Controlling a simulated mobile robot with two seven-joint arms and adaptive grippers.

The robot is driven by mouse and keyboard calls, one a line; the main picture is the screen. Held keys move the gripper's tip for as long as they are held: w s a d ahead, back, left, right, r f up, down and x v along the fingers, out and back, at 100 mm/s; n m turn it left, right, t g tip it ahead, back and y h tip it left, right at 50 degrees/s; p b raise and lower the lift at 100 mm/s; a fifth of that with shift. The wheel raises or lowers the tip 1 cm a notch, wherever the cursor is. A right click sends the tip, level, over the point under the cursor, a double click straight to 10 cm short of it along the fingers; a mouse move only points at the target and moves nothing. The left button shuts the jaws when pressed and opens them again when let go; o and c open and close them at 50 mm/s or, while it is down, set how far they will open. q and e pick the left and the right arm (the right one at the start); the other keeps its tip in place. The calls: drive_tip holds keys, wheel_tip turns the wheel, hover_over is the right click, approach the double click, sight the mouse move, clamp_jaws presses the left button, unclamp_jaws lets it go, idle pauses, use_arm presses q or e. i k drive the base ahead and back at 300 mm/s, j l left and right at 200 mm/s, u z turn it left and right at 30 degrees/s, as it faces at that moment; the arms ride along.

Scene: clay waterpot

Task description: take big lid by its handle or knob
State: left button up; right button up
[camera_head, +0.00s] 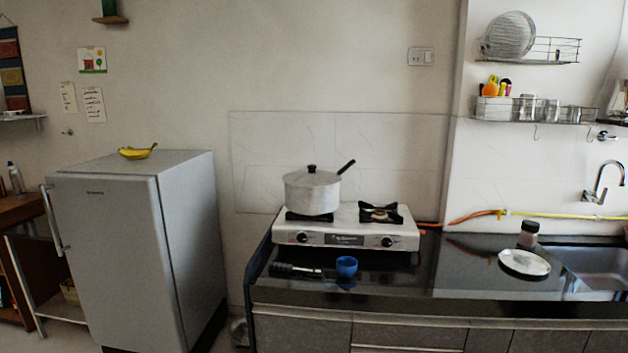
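A white pot (311,196) stands on the left burner of the stove, with a black side handle pointing up to the right. A lid with a black knob (312,168) sits on top of the pot. It is the only thing I can clearly tell as a lid. Neither of my grippers shows in the head view, so their distance from the lid cannot be told.
The stove (345,240) stands on a dark counter (470,280); its right burner is empty. A blue cup (346,266) and a dark tool (297,270) lie in front. A white round dish (524,263) and small jar (529,234) are near the sink (597,265). A fridge (125,245) stands left.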

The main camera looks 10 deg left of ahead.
sight(311, 177)
drive_tip(key=i+j+z, duration=0.3)
drive_tip(key=i, duration=0.35)
drive_tip(key=i+j+z, duration=0.3)
drive_tip(key=i+j, duration=0.15)
drive_tip(key=i, duration=0.15)
